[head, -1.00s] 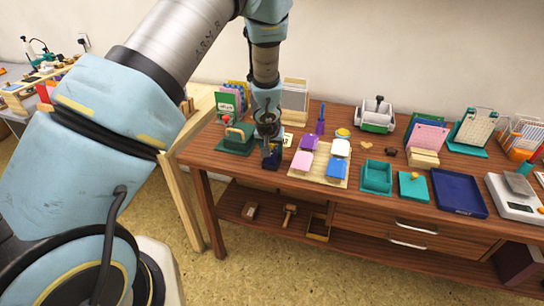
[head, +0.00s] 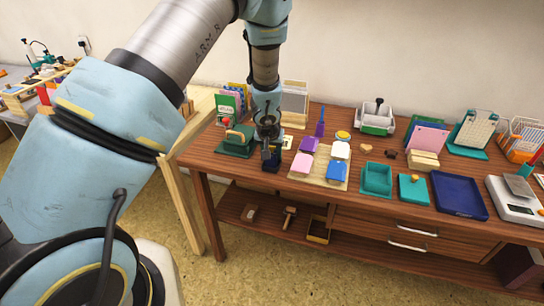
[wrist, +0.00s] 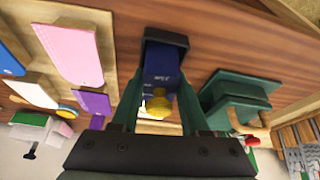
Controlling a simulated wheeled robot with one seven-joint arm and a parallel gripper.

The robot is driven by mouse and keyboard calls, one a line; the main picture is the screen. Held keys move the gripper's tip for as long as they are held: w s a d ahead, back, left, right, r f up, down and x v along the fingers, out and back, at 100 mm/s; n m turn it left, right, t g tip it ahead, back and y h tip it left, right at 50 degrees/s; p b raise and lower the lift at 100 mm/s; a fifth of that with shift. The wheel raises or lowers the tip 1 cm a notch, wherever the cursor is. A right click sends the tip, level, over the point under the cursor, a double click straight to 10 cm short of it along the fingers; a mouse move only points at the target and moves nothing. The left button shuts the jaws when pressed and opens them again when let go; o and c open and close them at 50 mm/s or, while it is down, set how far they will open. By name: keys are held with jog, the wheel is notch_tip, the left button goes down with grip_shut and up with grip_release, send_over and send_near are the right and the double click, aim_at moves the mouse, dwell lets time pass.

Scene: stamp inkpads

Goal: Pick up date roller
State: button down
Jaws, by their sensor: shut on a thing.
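The date roller (wrist: 162,62) is a dark blue block with pale lettering, a black end and a yellow knob. In the wrist view it stands between my two green fingers, and my gripper (wrist: 160,100) is shut on it. In the head view my gripper (head: 270,154) points down at the left front part of the table, with the dark blue body of the date roller (head: 271,166) below it. The fingers partly hide the roller. I cannot tell whether it touches the tabletop.
A green press (head: 236,142) stands close on the left. On the right is a wooden board (head: 325,182) with pink, purple, white and blue pads. A purple pointed stamp (head: 320,125) stands behind. Teal trays (head: 376,179) and a navy tray (head: 458,194) lie farther right.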

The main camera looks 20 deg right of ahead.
notch_tip(320, 180, up, 10)
jog(key=shift+r, duration=0.1)
dwell(0.4)
